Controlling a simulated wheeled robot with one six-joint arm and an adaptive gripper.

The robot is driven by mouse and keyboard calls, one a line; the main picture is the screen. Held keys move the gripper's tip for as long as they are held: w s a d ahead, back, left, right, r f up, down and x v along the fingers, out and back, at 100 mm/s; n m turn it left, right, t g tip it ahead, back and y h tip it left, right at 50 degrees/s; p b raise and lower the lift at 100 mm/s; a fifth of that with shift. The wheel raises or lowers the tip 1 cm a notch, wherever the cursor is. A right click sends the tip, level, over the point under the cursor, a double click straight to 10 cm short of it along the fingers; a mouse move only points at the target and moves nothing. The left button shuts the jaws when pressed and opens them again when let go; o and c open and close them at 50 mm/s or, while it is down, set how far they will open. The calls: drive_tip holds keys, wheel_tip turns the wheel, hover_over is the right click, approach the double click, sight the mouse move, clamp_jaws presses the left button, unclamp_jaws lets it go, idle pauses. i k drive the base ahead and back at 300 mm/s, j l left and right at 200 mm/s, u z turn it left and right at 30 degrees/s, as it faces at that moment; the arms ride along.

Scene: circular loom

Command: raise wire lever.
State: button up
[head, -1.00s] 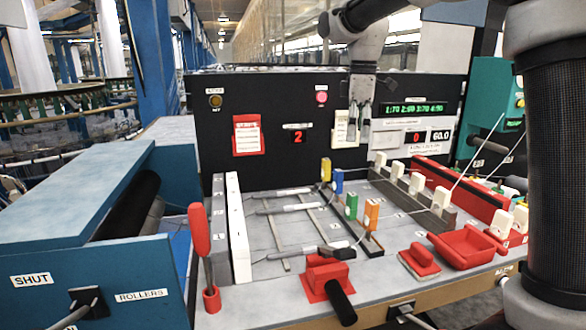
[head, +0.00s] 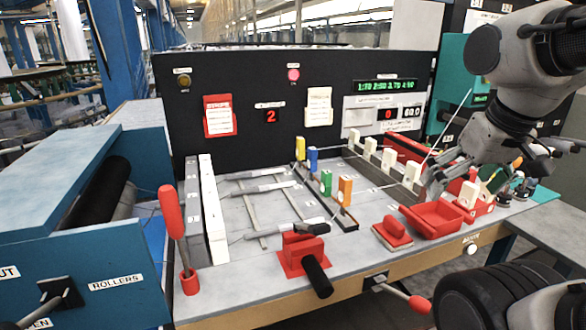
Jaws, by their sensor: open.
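No label reading "wire" is legible, so I cannot tell for certain which lever is the wire lever. A lever with a red knob (head: 419,304) sticks out low from a dark bracket on the bench's front edge. A red clamp-like block (head: 303,252) with a black handle (head: 318,276) sits on the bench top near that edge. My gripper (head: 490,168) is open above the bench's right end, near the red tray and white blocks, apart from all three levers.
A red tray (head: 432,219) and a red pad (head: 392,233) lie on the bench, with white blocks (head: 468,194) at the right. Coloured blocks (head: 326,182) stand mid-bench. A black panel (head: 250,85) rises behind. The blue rollers box (head: 90,275) is at left.

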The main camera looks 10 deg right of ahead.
sight(419, 304)
drive_tip(key=z, duration=0.55)
drive_tip(key=k+j+z, duration=0.25)
drive_tip(key=k+j, duration=0.05)
drive_tip(key=k, duration=0.1)
